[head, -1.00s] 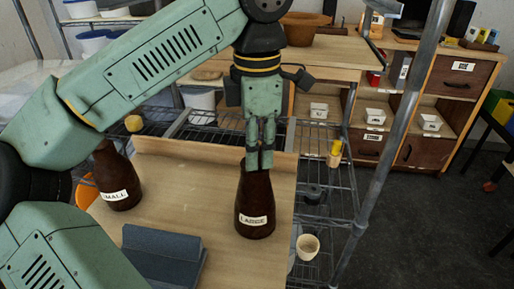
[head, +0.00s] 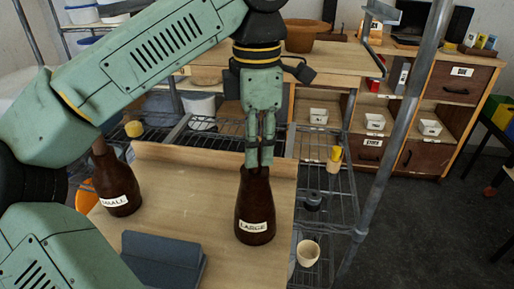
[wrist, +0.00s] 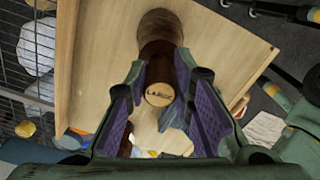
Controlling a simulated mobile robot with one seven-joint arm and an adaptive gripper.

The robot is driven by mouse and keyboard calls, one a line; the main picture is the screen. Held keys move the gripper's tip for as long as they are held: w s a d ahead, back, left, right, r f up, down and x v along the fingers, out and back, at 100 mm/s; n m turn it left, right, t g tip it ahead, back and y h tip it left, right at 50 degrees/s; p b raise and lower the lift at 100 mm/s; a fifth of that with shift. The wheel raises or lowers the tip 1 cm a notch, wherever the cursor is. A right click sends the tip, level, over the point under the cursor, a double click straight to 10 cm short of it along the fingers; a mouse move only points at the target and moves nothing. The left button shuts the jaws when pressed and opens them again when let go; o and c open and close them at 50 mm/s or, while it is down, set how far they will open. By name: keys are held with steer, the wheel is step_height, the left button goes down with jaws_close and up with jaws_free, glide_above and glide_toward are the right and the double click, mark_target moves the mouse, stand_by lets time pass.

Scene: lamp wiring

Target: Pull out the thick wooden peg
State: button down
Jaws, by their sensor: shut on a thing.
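The dark brown bottle marked LARGE (head: 255,205) stands upright on the wooden board. The thick peg (wrist: 160,95) shows in the wrist view as a round, pale wooden end with lettering, in line with the bottle. My gripper (head: 260,160) points down over the bottle mouth in the head view. It is shut on the peg, with its purple-lined fingers on either side in the wrist view. The fingers hide most of the peg in the head view, and I cannot tell how much sits in the neck. The bottle marked SMALL (head: 116,185) stands at the left, partly behind my arm.
A grey-blue block (head: 162,260) lies at the front of the wooden board (head: 210,215). A wire rack (head: 325,220) holding a cream cup (head: 308,251) and a yellow-topped container (head: 334,160) is at the right.

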mark_target(258, 140)
steer(key=shift+r, duration=2.3)
steer(key=shift+s+d, duration=0.1)
steer(key=shift+s, duration=0.05)
